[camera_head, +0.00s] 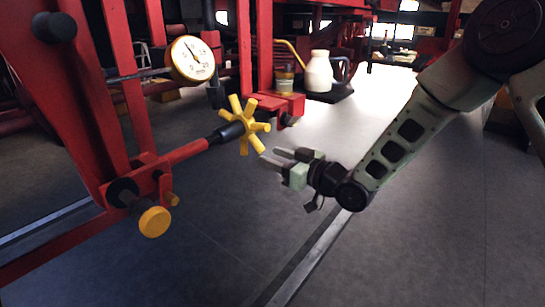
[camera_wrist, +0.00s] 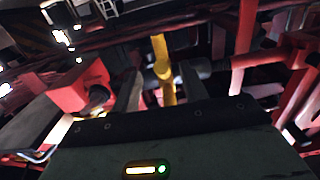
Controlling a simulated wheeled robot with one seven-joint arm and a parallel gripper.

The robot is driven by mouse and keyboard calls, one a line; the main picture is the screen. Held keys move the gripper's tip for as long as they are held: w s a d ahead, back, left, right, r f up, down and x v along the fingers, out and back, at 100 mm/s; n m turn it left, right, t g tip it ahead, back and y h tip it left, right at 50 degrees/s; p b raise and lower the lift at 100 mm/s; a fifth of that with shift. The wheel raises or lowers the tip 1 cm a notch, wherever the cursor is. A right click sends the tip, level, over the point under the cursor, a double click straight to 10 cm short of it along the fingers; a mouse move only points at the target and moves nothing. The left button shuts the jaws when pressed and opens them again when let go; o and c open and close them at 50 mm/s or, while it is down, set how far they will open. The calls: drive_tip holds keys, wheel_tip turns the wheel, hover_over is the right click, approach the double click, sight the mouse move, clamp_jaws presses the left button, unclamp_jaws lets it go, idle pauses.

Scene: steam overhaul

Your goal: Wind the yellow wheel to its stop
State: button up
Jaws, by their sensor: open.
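The yellow wheel (camera_head: 243,125) has several stubby spokes around a hub. It sits on a dark shaft at the end of a red arm of the frame. My gripper (camera_head: 270,158) is open and empty, just right of and below the wheel, with its fingers pointing at it and a small gap between. In the wrist view the wheel (camera_wrist: 162,70) shows ahead between my two fingers (camera_wrist: 162,90), partly hidden at its lower end by the gripper body.
A pressure gauge (camera_head: 191,58) stands left above the wheel. A round yellow knob (camera_head: 154,221) is on the frame lower left. A white jug (camera_head: 319,72) and a tin (camera_head: 285,77) stand behind, near a red block (camera_head: 280,104). The grey floor (camera_head: 420,230) at right is clear.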

sight(263, 129)
drive_tip(key=r+p, duration=0.2)
drive_tip(key=d+r+p, duration=0.1)
drive_tip(key=r+p, duration=0.1)
drive_tip(key=p, duration=0.1)
drive_tip(key=s+r+p, duration=0.1)
drive_tip(key=r+p, duration=0.2)
drive_tip(key=shift+s+d, duration=0.1)
drive_tip(key=shift+d, duration=0.15)
drive_tip(key=shift+x, duration=2.95)
drive_tip(key=shift+c, duration=0.3)
clamp_jaws()
drive_tip(key=shift+f, duration=0.2)
drive_tip(key=shift+d+f+b, duration=0.1)
drive_tip(key=shift+f+b, duration=0.85)
drive_tip(key=shift+f, duration=0.45)
